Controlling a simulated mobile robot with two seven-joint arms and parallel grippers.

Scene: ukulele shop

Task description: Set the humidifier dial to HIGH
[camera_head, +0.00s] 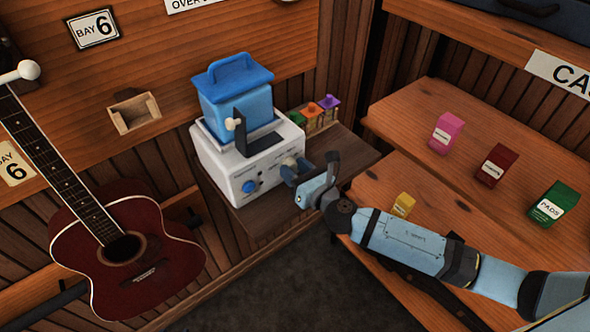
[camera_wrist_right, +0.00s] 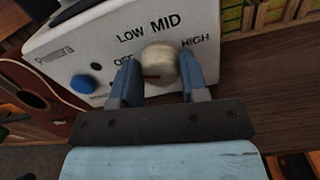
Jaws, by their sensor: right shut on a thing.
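The humidifier (camera_head: 215,160) has a white base with a blue handled tank (camera_head: 236,98) on top. Its cream dial (camera_wrist_right: 160,62) sits on the front face, with OFF, LOW, MID and HIGH printed around it in the right wrist view. HIGH is at the dial's right. A small reddish mark shows low on the dial; I cannot tell exactly which setting it points to. My right gripper (camera_head: 296,169) is at the front face, shut on the dial, one finger on each side. The dial is partly hidden by the gripper in the head view. My left gripper is not in view.
A blue button (camera_head: 249,187) is left of the dial. A dark bracket (camera_head: 257,140) stands before the tank. Small colored items (camera_head: 314,110) sit behind the humidifier. A red guitar (camera_head: 125,250) hangs at left. Shelves with small boxes (camera_head: 446,132) are at right.

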